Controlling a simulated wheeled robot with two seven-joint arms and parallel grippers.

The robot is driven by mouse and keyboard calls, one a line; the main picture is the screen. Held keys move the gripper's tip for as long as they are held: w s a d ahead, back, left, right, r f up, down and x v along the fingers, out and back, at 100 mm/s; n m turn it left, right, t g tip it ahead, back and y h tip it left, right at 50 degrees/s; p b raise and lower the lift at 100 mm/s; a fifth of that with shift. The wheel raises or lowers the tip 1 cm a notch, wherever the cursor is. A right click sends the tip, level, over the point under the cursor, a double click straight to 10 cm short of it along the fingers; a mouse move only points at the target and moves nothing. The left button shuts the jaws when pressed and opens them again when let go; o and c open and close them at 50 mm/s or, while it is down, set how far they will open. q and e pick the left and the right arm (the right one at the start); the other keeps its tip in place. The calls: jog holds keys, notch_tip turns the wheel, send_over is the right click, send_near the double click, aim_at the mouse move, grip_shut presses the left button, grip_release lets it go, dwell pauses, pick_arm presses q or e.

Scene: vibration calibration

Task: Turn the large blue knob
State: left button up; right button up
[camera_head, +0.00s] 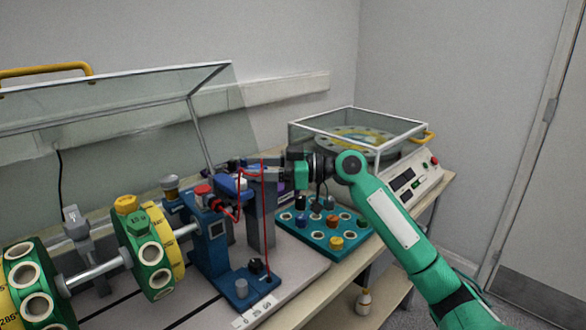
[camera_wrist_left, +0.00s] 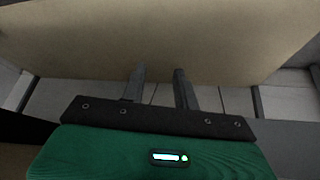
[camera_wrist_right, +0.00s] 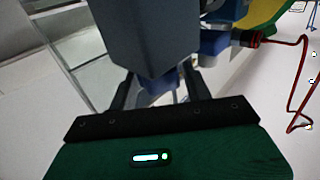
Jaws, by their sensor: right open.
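A blue knob (camera_head: 229,184) sits near the top of the blue bearing stand (camera_head: 211,245), beside the grey upright post. My right gripper (camera_head: 250,170) comes in from the right at the height of the post's top, close to the knob. In the right wrist view its fingers (camera_wrist_right: 160,90) are apart, with the grey post (camera_wrist_right: 145,35) in front of them and a blue part partly hidden between them. I cannot tell whether they touch it. My left gripper (camera_wrist_left: 161,88) shows only in its wrist view, with fingers apart and empty below a pale panel.
A shaft with green and yellow discs (camera_head: 150,255) lies at left. A red cable (camera_head: 265,225) loops beside the post. A teal tray (camera_head: 345,250) of knobs and a glass-covered machine (camera_head: 400,190) stand at right. A clear hood (camera_head: 100,110) rises behind.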

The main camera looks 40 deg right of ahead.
pick_arm(q)
jog(key=w+d+t, duration=0.1)
jog(key=w+d+f+t+h+b, duration=0.1)
jog(key=d, duration=0.1)
jog(key=shift+d, duration=0.15)
pick_arm(e)
jog(key=v, duration=1.2)
pick_arm(q)
jog(key=shift+w, duration=0.1)
pick_arm(e)
jog(key=shift+r, duration=0.1)
